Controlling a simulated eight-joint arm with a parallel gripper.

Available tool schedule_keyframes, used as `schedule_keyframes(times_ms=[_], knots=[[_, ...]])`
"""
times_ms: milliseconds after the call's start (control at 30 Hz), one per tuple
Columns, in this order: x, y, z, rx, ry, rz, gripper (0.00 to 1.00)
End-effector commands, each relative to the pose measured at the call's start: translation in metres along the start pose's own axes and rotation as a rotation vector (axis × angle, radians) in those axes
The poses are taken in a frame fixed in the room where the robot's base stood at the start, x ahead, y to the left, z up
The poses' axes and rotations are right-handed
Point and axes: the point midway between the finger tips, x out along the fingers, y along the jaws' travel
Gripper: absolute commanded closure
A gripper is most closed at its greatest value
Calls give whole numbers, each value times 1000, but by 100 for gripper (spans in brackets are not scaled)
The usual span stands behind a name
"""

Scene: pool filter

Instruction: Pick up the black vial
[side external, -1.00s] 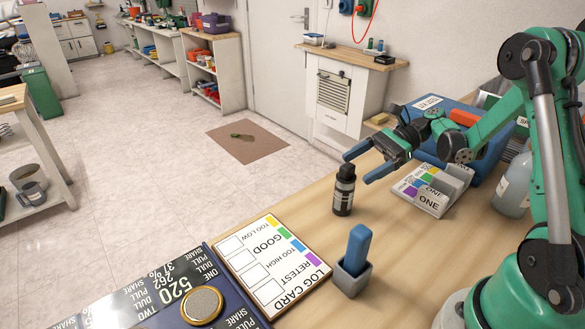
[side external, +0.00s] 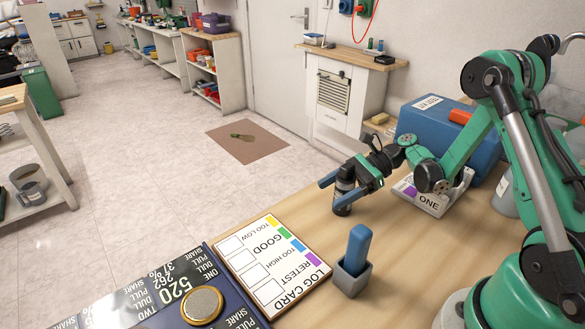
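The black vial (side external: 341,206) stands upright on the wooden bench, behind the blue block in its grey holder. My gripper (side external: 337,190) is down at the vial, with one blue finger on its left and the other on its right front side. The fingers look spread apart around the vial's upper part. The near finger and the gripper body hide part of the vial's cap and label. I cannot tell whether either finger touches it.
A blue block (side external: 357,244) stands in a small grey holder (side external: 350,280) in front of the vial. The log card (side external: 272,262) lies to the left. A white labelled block (side external: 428,200) and a blue case (side external: 445,135) are to the right. The bench's far edge is close behind.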

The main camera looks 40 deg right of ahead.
Motion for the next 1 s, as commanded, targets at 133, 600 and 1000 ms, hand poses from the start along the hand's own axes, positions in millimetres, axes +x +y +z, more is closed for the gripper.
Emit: schedule_keyframes(times_ms=[133, 600, 1000], knots=[[0, 0, 0, 0, 0, 0, 76], [-2, 0, 3, 0, 0, 0, 100], [-27, 0, 64, 0, 0, 0, 100]])
